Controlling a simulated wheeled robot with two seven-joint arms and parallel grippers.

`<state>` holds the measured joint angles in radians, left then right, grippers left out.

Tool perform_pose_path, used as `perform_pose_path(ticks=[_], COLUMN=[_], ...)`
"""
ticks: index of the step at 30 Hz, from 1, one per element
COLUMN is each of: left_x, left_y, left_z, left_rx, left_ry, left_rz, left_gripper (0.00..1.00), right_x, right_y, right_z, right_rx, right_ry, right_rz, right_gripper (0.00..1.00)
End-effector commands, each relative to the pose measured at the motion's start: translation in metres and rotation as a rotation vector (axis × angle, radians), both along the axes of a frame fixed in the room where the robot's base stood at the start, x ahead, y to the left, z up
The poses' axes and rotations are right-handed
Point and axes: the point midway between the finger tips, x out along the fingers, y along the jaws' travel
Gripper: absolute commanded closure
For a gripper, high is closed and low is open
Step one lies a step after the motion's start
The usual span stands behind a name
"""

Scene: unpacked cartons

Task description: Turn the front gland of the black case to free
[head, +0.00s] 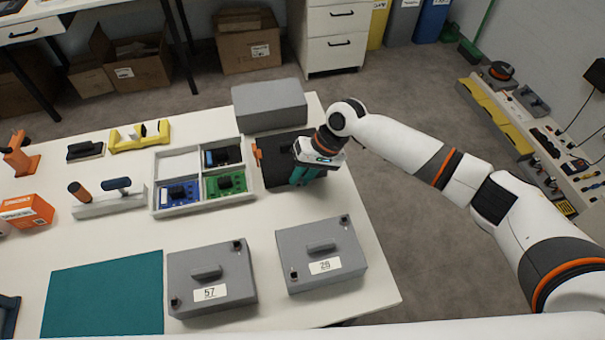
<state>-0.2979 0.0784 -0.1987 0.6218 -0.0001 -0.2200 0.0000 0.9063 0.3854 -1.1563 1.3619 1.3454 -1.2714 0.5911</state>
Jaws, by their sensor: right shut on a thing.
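The black case (274,172) lies on the white table, right of the divided tray, partly covered by my right gripper. An orange piece (257,153) shows at its left edge. My right gripper (303,178), with teal fingers, comes down over the right part of the case. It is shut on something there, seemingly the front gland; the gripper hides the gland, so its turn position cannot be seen. My left gripper is not in view.
A grey box (270,105) stands behind the case. The divided tray (155,198) holds blue, green and black boards. Grey cases marked 57 (235,272) and 28 (350,250) lie in front. A teal mat (105,295) lies front left. The table's right edge is close.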

Motion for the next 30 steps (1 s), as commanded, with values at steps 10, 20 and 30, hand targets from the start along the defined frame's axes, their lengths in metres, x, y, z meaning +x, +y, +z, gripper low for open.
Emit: perform_pose_path(ticks=[10,20,30], left_x=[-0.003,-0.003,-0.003], left_y=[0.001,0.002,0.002], left_z=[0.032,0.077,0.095], left_rx=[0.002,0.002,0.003], left_ry=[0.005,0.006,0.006], left_rz=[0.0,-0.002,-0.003], left_gripper=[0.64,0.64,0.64], right_x=[-0.001,-0.002,-0.002], right_y=[0.003,0.009,0.013], right_z=[0.009,0.01,0.006], right_rx=[-0.105,-0.345,-0.539], right_ry=[-0.02,-0.068,-0.107], right_rz=[0.001,0.002,0.0], right_gripper=[1.0,1.0,1.0])
